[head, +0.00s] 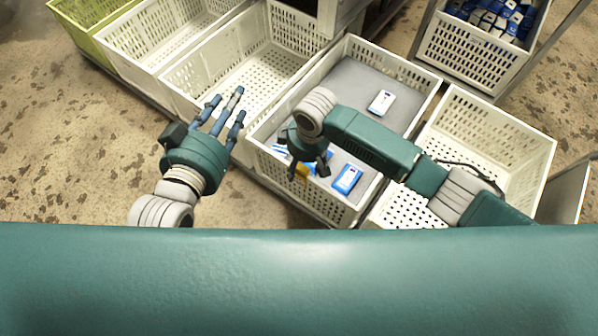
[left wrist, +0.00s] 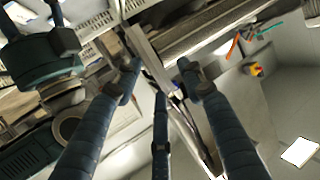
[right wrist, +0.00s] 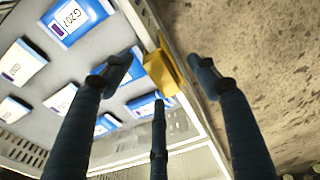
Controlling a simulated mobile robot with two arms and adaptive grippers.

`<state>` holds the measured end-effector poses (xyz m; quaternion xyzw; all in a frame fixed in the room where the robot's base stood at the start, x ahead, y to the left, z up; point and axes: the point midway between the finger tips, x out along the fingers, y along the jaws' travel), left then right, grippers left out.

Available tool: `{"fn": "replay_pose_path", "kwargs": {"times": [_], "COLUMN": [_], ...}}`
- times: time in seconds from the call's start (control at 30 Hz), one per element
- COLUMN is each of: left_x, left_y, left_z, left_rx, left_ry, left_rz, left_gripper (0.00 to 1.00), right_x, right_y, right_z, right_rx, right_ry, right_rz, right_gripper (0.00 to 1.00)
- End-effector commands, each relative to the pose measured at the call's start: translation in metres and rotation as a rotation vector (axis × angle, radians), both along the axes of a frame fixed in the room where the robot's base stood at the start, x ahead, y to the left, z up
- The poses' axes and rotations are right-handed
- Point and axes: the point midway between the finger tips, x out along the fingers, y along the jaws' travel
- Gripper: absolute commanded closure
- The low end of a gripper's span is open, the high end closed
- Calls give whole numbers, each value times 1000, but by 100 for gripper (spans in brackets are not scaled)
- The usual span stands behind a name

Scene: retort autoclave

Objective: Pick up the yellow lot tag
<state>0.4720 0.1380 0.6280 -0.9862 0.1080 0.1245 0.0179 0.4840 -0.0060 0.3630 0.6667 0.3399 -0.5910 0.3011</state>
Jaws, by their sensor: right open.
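The yellow lot tag (right wrist: 162,72) is at the edge of the white crate in the right wrist view, seen between my right gripper's fingers. In the head view, part of the tag (head: 302,171) shows beside my right gripper (head: 307,168), which hides some of it. My right gripper is open; its fingers (right wrist: 160,85) are spread around the tag's line of sight, and I cannot tell whether any touches it. My left gripper (head: 226,108) is open and empty, fingers spread, above the neighbouring empty crate's near end; its fingers also show in the left wrist view (left wrist: 160,85).
The white crate (head: 275,165) has a grey floor with blue-and-white packs, including one pack (head: 347,179) near the tag and another (head: 381,103) further back. Empty white crates stand on both sides, one at right (head: 538,150). A crate of packs (head: 470,52) is at upper right.

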Motion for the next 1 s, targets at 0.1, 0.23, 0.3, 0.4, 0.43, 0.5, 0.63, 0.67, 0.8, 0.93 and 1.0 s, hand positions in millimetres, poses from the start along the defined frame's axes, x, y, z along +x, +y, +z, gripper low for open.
{"fn": "replay_pose_path", "kwargs": {"times": [0.1, 0.23, 0.3, 0.4, 0.43, 0.5, 0.63, 0.67, 0.8, 0.93, 1.0], "left_x": [7, 10, 11, 11, 11, 11, 11, 11, 11, 11, 11], "left_y": [-5, -9, -10, -11, -11, -11, -11, -11, -11, -11, -11], "left_z": [22, 43, 50, 56, 56, 57, 57, 56, 56, 56, 57], "left_rx": [-26, -49, -56, -61, -61, -61, -61, -61, -61, -61, -61], "left_ry": [-104, -191, -221, -241, -243, -244, -243, -243, -242, -242, -243], "left_rz": [-7, -13, -15, -16, -16, -16, -16, -16, -16, -16, -16], "left_gripper": [60, 60, 60, 60, 60, 60, 60, 60, 60, 60, 60], "right_x": [1, 1, 1, 2, 2, 2, 2, 2, 2, 2, 2], "right_y": [1, 1, 1, 1, 2, 2, 2, 2, 2, 2, 2], "right_z": [-11, -18, -20, -21, -21, -21, -21, -21, -21, -21, -21], "right_rx": [0, -1, -1, -1, -1, -1, -1, -1, -1, -1, 0], "right_ry": [0, -1, -1, -1, -1, -1, -1, -1, -1, -1, -1], "right_rz": [0, 0, 0, 1, 1, 1, 1, 1, 0, 0, 0], "right_gripper": [41, 41, 41, 41, 41, 41, 43, 49, 76, 82, 82]}}
